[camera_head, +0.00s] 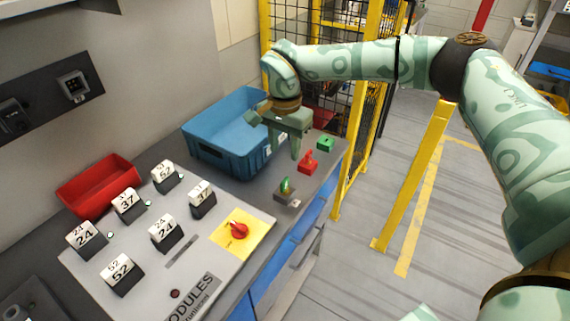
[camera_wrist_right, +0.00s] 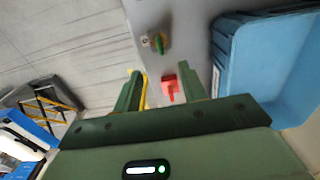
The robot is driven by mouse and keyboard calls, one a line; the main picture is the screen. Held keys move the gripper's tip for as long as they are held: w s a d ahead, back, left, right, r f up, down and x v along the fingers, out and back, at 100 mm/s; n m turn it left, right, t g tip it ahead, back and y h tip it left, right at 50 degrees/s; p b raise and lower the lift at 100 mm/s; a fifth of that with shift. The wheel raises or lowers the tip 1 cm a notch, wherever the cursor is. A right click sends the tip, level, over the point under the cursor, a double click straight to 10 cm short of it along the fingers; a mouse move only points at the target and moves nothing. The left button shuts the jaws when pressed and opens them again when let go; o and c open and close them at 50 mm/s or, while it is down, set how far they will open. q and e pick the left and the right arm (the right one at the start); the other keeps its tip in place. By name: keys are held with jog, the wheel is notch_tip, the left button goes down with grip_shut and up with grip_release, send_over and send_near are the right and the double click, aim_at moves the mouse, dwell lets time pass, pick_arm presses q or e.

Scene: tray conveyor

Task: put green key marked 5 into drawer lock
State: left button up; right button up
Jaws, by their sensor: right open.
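A small green key-like piece (camera_head: 286,184) stands upright on a grey block (camera_head: 284,197) near the front edge of the bench. It also shows in the wrist view (camera_wrist_right: 162,44), beyond my fingertips. No number is readable on it. A low green block (camera_head: 325,144) sits farther back, and a red piece (camera_head: 307,161) stands between the two. I cannot tell which of these is the drawer lock. My right gripper (camera_head: 283,148) is open and empty above the bench, beside the blue bin. In the wrist view its fingers (camera_wrist_right: 163,82) straddle the red piece in the picture, with no visible contact.
A blue bin (camera_head: 205,154) stands close to my right gripper. A red tray (camera_head: 98,186) lies at the left. Several numbered blocks and a red knob (camera_head: 238,230) on a yellow plate occupy the panel. A yellow fence post (camera_head: 358,110) rises behind the bench end.

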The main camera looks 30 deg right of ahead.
notch_tip(320, 180, up, 4)
jog(key=shift+r, duration=0.1)
dwell(0.5)
